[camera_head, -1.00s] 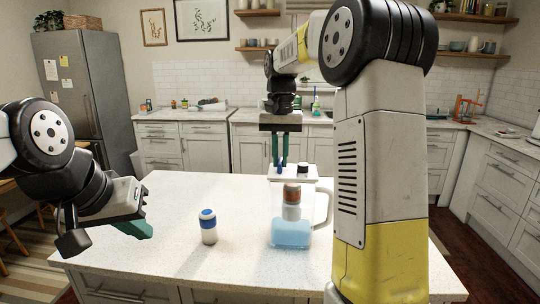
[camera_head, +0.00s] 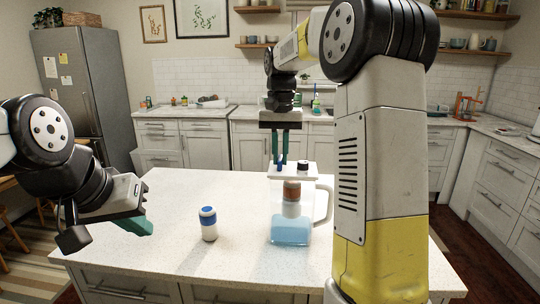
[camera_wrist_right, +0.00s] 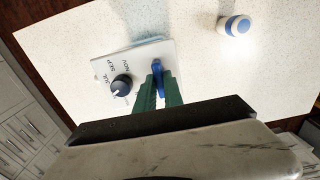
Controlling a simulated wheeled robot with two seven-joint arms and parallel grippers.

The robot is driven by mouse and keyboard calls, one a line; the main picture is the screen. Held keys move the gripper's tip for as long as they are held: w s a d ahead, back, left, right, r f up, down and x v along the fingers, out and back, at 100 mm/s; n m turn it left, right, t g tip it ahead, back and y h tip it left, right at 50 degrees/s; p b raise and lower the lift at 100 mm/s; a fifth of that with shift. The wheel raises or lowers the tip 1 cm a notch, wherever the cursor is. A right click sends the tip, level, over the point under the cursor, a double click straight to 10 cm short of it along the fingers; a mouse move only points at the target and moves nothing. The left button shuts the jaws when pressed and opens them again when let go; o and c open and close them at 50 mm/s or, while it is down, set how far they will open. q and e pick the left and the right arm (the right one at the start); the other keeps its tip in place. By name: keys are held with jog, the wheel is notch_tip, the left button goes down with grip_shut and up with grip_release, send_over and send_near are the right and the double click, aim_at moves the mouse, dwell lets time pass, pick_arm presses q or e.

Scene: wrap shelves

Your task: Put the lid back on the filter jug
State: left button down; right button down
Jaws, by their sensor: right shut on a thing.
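The filter jug (camera_head: 290,231) stands on the counter, clear, with pale blue water low down, a filter inside and a handle on its right side. The white lid (camera_head: 310,171) shows at the jug's top; whether it is seated or just above the rim I cannot tell. In the right wrist view the lid (camera_wrist_right: 152,52) carries month letters, a dark dial (camera_wrist_right: 121,85) and a blue grip (camera_wrist_right: 157,72). My right gripper (camera_head: 280,164) points down, its green fingers shut on this blue grip. My left gripper (camera_head: 138,228) is away at the left, its opening unclear.
A white bottle with a blue cap (camera_head: 208,224) stands on the counter left of the jug; it also shows in the right wrist view (camera_wrist_right: 237,25). The pale counter (camera_head: 190,190) is otherwise clear around them.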

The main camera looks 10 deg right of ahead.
jog(key=shift+f, duration=0.55)
dwell(0.9)
jog(key=c, duration=0.9)
grip_release()
jog(key=shift+r, duration=3.5)
jog(key=shift+c, duration=0.5)
grip_shut()
